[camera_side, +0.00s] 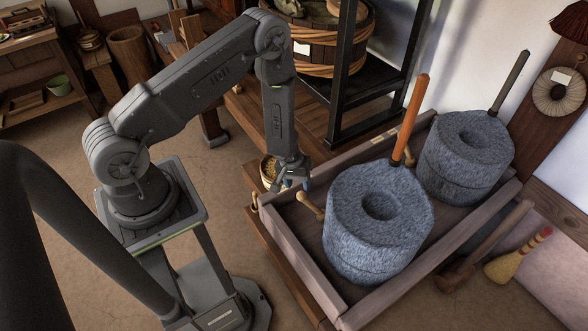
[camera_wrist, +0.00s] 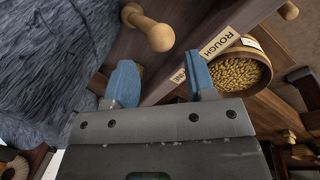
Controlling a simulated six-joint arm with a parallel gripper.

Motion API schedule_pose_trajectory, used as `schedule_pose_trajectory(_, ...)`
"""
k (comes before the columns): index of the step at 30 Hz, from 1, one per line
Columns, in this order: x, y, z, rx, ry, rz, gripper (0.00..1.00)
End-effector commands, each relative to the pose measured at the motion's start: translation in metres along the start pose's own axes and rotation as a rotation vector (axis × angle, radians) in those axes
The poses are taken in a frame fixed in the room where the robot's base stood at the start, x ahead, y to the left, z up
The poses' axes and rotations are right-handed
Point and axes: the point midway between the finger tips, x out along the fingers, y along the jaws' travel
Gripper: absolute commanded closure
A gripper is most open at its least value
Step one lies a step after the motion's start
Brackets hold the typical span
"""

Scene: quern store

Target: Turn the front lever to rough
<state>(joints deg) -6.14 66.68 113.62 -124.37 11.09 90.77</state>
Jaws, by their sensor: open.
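The front quern (camera_side: 375,225) is a grey stone drum with an orange handle (camera_side: 409,120), standing in a wooden tray (camera_side: 290,250). A pale wooden lever with a round knob (camera_side: 311,205) sticks out beside it; it also shows at the top of the wrist view (camera_wrist: 148,30). A ROUGH label (camera_wrist: 222,44) is on the wooden edge in the wrist view. A second label (camera_wrist: 178,76) is partly hidden by a finger. My gripper (camera_side: 291,182) is open and empty above the tray's edge, its blue fingers (camera_wrist: 160,82) apart from the lever. I cannot tell the lever's exact setting.
A rear quern (camera_side: 467,155) with a dark handle stands behind the front one. A bowl of grain (camera_wrist: 240,68) is beside the tray's edge. Another wooden knob (camera_side: 255,203) is at the tray's outer corner. A black shelf frame (camera_side: 345,75) stands behind my gripper.

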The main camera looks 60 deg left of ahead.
Motion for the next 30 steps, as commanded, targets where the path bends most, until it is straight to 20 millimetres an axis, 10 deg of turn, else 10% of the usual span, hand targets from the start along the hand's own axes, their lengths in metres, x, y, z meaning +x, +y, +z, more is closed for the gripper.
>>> schedule_pose_trajectory(9,-0.054,-0.001,0.000,-0.001,0.000,-0.001,0.50)
schedule_pose_trajectory(30,-0.091,0.024,-0.008,0.041,0.030,0.057,0.50)
